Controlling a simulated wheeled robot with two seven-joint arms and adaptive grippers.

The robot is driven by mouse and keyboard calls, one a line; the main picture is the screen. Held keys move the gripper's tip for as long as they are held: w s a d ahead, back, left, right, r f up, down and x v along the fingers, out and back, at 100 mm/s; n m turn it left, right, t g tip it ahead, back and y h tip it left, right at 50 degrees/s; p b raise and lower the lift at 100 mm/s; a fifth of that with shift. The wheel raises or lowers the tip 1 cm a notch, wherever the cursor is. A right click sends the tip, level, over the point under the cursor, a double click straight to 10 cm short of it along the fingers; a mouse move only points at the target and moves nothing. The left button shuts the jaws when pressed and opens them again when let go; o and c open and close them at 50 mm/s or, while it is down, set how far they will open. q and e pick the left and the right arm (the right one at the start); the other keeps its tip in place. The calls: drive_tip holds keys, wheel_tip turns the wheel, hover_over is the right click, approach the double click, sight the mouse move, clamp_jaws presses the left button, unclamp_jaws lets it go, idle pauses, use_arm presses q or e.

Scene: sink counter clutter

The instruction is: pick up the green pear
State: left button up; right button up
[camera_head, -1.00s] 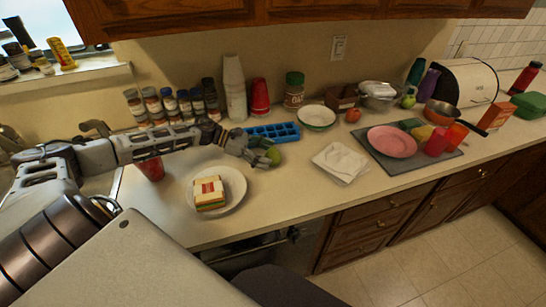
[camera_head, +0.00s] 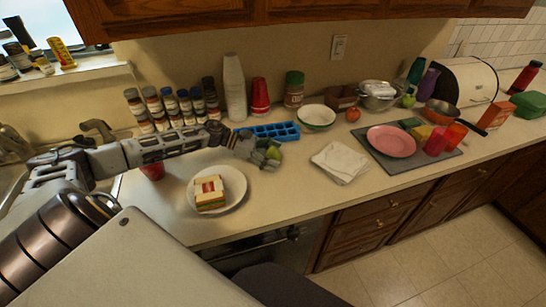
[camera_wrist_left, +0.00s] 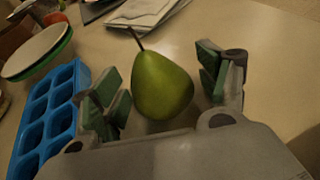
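The green pear (camera_wrist_left: 162,85) lies on the counter in the left wrist view, its brown stem pointing away from my gripper. My left gripper (camera_wrist_left: 165,88) is open, with its green-padded fingers on either side of the pear. Gaps show between the pear and both fingers. In the head view the pear (camera_head: 273,153) is partly hidden by my left gripper (camera_head: 266,152). My right gripper is in neither view.
A blue ice tray (camera_head: 285,130) sits close behind the pear. A white plate with a sandwich (camera_head: 238,192) stands to the left front, and white napkins (camera_head: 341,160) lie to the right. Bare counter (camera_head: 275,200) lies in front.

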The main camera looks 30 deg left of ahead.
use_arm(q)
drive_tip(key=c, duration=1)
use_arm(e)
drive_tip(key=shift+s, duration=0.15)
use_arm(q)
drive_tip(key=shift+r, duration=0.8)
drive_tip(key=shift+c, duration=0.2)
wheel_tip(320, 180, up, 7)
drive_tip(key=shift+r+b, duration=0.2)
drive_tip(key=shift+b, duration=0.25)
drive_tip(key=shift+r, duration=0.5)
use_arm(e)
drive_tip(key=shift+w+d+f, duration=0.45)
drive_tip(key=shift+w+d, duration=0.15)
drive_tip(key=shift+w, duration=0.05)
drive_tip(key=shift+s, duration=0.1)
